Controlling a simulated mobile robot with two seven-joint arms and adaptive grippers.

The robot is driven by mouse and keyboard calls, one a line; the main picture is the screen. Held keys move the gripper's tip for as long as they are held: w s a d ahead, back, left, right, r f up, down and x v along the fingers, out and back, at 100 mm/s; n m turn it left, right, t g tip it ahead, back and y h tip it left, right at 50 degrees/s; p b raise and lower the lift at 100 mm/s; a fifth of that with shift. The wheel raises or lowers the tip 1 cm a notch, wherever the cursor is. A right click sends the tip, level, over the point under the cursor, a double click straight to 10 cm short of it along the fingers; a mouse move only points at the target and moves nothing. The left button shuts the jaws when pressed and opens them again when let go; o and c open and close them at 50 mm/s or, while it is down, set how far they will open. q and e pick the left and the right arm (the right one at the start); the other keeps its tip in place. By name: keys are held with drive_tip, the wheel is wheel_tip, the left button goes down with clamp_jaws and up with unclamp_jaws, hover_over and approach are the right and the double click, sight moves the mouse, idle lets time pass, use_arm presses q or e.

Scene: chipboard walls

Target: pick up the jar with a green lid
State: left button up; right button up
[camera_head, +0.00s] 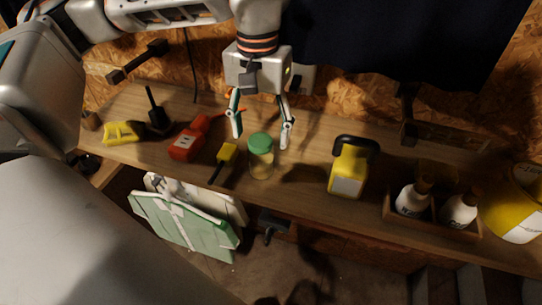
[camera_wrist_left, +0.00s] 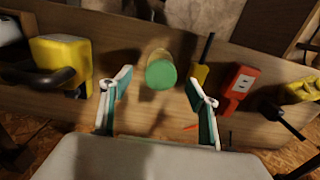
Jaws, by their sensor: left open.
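The jar with a green lid (camera_head: 261,156) stands upright on the wooden shelf. It is clear glass with something yellowish inside. My left gripper (camera_head: 261,138) is open above and just behind it, its fingers pointing down on either side of the lid's line. In the left wrist view the green lid (camera_wrist_left: 161,74) shows ahead of and between the two open fingertips (camera_wrist_left: 161,84), with no finger seen touching it. My right gripper is not in view.
A yellow container (camera_head: 350,170) stands to the right. A wooden box (camera_head: 433,219) holds white bottles. The shelf's front edge is near the jar.

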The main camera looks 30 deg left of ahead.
sight(261, 158)
use_arm(q)
wheel_tip(261, 158, down, 2)
drive_tip(key=shift+s, duration=0.15)
wheel_tip(261, 158, down, 6)
drive_tip(key=shift+b, duration=0.4)
drive_tip(key=c, duration=1.4)
